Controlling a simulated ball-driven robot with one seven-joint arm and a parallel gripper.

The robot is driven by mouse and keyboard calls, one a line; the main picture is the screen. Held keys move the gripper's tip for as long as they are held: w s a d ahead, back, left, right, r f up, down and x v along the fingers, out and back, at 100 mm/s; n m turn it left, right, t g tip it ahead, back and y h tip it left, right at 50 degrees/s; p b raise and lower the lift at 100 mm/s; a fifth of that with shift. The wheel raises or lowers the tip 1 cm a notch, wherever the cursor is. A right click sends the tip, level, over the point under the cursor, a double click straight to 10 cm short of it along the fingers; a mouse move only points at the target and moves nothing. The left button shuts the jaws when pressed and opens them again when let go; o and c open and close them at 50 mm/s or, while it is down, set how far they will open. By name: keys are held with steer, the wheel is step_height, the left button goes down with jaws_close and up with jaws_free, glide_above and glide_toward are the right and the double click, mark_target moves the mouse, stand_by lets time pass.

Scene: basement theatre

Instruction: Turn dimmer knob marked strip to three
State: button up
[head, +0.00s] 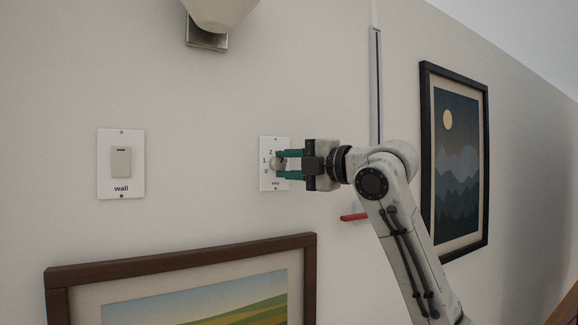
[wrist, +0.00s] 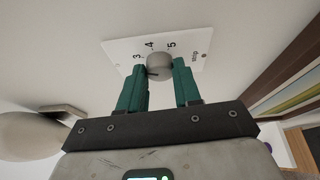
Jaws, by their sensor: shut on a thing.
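The strip dimmer is a white wall plate (head: 266,180) with a round grey knob (head: 276,164). In the head view, 0, 1 and 2 show left of the knob, and the small label is below. In the wrist view the plate (wrist: 120,45) shows 3, 4 and 5 around the knob (wrist: 159,63), with "strip" at right. A short dark line lies on the knob's lower left side; the number it points at is hidden. My gripper (head: 279,165) has its teal fingers shut on the knob, one on each side; they also show in the wrist view (wrist: 160,80).
A wall switch (head: 121,163) marked "wall" is to the left. A lamp (head: 208,42) hangs above. Framed pictures are below (head: 180,260) and at right (head: 427,150). A red piece (head: 354,217) sticks out beneath my arm, near a vertical grey strip (head: 375,85).

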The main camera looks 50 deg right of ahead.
steer(key=shift+f, duration=0.15)
steer(key=o, duration=1)
steer(key=shift+o, duration=0.2)
steer(key=s+d+b, duration=0.1)
steer(key=s+b, duration=0.1)
steer(key=s, duration=0.8)
steer(key=shift+s, duration=0.35)
steer(key=shift+d, duration=0.1)
